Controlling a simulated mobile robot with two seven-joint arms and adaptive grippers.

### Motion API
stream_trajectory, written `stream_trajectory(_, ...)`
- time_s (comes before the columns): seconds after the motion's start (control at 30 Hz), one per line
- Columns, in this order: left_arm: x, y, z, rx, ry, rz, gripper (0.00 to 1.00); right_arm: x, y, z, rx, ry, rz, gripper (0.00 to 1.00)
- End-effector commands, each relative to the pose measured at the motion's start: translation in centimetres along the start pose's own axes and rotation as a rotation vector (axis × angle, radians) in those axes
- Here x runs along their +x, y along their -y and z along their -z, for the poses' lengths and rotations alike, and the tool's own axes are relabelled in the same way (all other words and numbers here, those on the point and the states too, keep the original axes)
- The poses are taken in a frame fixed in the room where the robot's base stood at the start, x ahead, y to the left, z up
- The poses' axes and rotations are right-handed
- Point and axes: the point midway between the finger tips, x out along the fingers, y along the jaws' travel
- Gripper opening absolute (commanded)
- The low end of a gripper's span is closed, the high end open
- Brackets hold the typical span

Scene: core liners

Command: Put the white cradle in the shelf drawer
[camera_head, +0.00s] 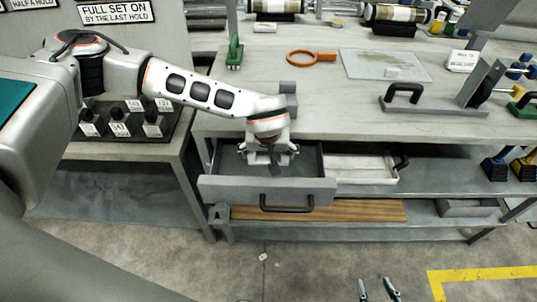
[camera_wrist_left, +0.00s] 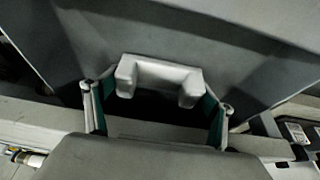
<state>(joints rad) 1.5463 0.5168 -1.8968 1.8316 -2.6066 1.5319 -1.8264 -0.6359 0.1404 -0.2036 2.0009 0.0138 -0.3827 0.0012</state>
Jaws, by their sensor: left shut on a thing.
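The shelf drawer (camera_head: 225,187) is pulled out below the worktop, with its black handle (camera_head: 287,203) at the front. My left gripper (camera_head: 268,160) points down into the open drawer. In the left wrist view the white cradle (camera_wrist_left: 160,70), a small U-shaped block, sits between the two fingers of my left gripper (camera_wrist_left: 158,108), which are shut on it. Grey drawer surfaces lie around it; I cannot tell whether it touches the drawer floor. In the head view the gripper mostly hides the cradle. My right gripper (camera_head: 377,290) shows only its fingertips at the bottom edge, apart and empty.
A white-lined tray (camera_head: 355,168) stands right of the drawer on the shelf. On the worktop (camera_head: 330,118) are an orange ring tool (camera_head: 311,57), a clear sheet (camera_head: 365,65) and a grey plate with a black handle (camera_head: 405,93). The floor before the drawer is largely clear.

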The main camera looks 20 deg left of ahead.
Motion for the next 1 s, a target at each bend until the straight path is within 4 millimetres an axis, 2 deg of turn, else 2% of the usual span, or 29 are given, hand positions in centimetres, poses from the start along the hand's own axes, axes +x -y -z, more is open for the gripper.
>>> stream_trajectory(0.43,0.7,0.0,-0.5,0.000,0.002,0.001,0.62,0.1,0.0,-0.2,-0.002,0.003,0.000,0.40)
stream_trajectory(0.47,0.7,0.0,-0.5,0.000,0.002,0.001,0.88,0.1,0.0,-0.2,-0.002,0.003,0.000,0.40)
stream_trajectory(0.5,0.7,0.0,-0.5,0.000,0.002,0.001,0.98,0.1,0.0,-0.2,-0.002,0.003,0.000,0.40)
stream_trajectory(0.87,0.6,0.0,-0.4,0.000,0.002,0.000,0.99,0.1,0.0,-0.2,-0.001,0.004,0.000,0.40)
stream_trajectory(1.0,-0.5,-0.1,-0.2,0.002,-0.001,-0.003,0.99,0.0,0.0,0.0,-0.001,0.002,0.000,0.40)
